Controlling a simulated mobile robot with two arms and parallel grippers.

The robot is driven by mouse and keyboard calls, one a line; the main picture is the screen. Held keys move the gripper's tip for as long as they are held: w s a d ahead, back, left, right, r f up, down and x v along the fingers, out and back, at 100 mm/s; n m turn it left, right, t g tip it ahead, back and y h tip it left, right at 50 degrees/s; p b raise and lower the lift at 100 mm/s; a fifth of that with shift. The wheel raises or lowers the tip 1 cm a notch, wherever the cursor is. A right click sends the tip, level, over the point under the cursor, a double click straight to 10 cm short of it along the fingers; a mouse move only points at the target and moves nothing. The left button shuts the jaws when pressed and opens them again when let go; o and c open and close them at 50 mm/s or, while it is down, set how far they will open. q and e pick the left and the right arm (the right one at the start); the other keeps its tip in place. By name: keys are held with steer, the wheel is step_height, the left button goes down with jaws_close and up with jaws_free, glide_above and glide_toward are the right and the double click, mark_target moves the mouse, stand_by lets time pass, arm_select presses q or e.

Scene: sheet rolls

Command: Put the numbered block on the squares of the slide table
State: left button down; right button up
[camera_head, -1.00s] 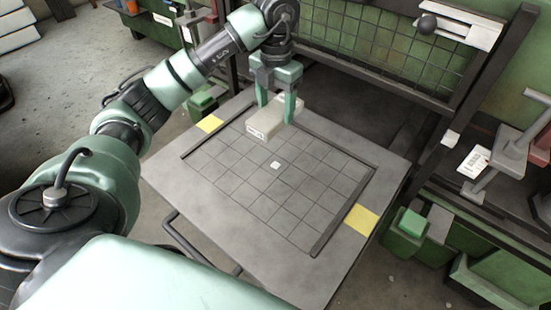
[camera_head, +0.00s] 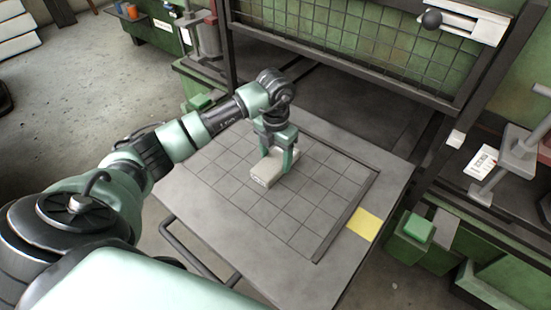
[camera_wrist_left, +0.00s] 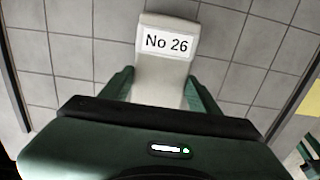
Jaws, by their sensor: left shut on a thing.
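The pale grey numbered block (camera_head: 264,175) is between the fingers of my left gripper (camera_head: 275,167), over the middle of the gridded squares. In the left wrist view the block (camera_wrist_left: 165,72) carries a white label reading "No 26", and my left gripper (camera_wrist_left: 160,95) is shut on its sides. The slide table (camera_head: 200,215) is a grey plate with a grid of squares (camera_head: 310,205) and dark raised rails. I cannot tell whether the block touches the squares. The small white mark seen earlier on the grid is hidden. My right gripper is not in view.
A yellow patch (camera_head: 364,224) lies on the table's right side. A green mesh panel (camera_head: 350,45) stands behind the table. A green button box (camera_head: 416,228) stands at the right. The squares right of the block are clear.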

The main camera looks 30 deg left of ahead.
mark_target(276, 160)
arm_select(q)
steer(key=shift+f, duration=0.2)
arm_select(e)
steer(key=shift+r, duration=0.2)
arm_select(q)
steer(key=shift+c, duration=1.9)
jaws_free()
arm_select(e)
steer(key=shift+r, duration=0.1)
arm_select(q)
steer(key=shift+r, duration=0.15)
step_height(276, 160, up, 12)
steer(key=p, duration=0.2)
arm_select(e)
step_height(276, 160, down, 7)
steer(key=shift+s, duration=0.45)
